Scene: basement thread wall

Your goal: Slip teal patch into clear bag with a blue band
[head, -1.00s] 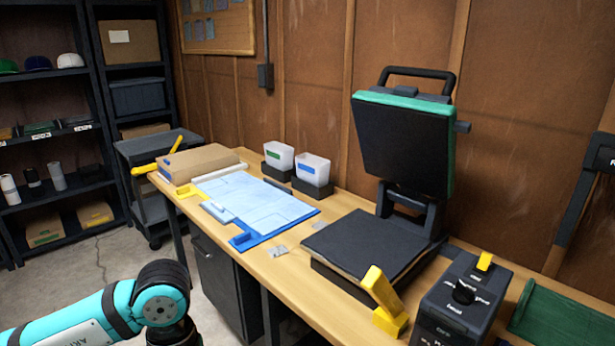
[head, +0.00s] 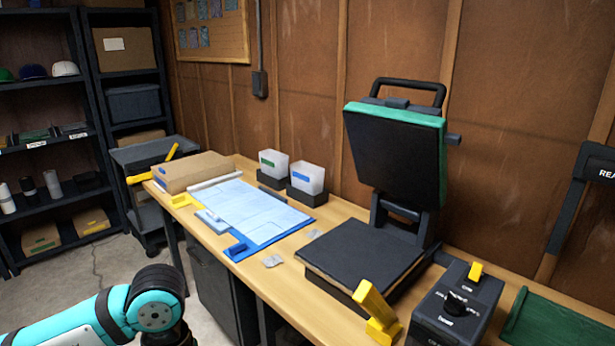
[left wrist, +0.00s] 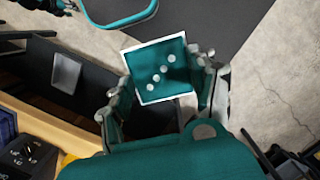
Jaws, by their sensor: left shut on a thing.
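A square teal patch (left wrist: 176,52) with a white border and several pale dots is held between the fingers of my left gripper (left wrist: 163,85) in the left wrist view. In the head view only my left arm shows, at the lower left; its gripper is out of frame. A clear bag with a blue band (head: 308,172) stands upright in a black holder against the back wall of the bench. A similar bag with a green band (head: 272,162) stands just left of it. The patch is apart from both bags. My right gripper is not seen.
A heat press (head: 395,165) stands open on the bench (head: 232,254), with a yellow block (head: 375,305) and a control box (head: 455,308) near it. A blue mat with pale sheets (head: 250,210) and a cardboard box (head: 193,171) lie to the left. Shelves stand at far left.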

